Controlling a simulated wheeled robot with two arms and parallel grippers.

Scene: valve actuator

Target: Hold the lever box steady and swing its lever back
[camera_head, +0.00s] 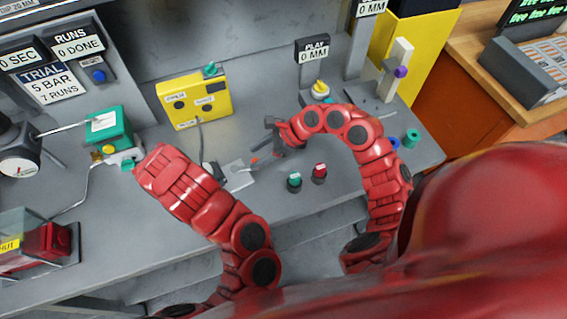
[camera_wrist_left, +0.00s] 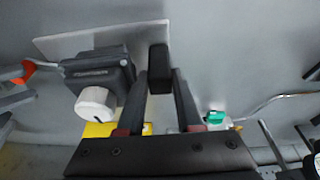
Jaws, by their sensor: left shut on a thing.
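The lever box appears to be the dark grey box (camera_wrist_left: 98,75) with a white round knob (camera_wrist_left: 95,104), on a pale plate (camera_wrist_left: 60,44) in the left wrist view. In the head view its dark body (camera_head: 212,172) is partly hidden by my left arm, with the pale plate (camera_head: 238,175) beside it. My left gripper (camera_wrist_left: 161,80) is shut on a dark upright block (camera_wrist_left: 159,60) on that plate, next to the box. The head view hides the left fingers.
A yellow box (camera_head: 195,99) stands behind, with a cable down to the plate. A green button (camera_head: 294,179) and a red button (camera_head: 320,171) stand on the bench at right. A green box (camera_head: 108,130) with a pipe and gauge (camera_head: 18,160) is at left.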

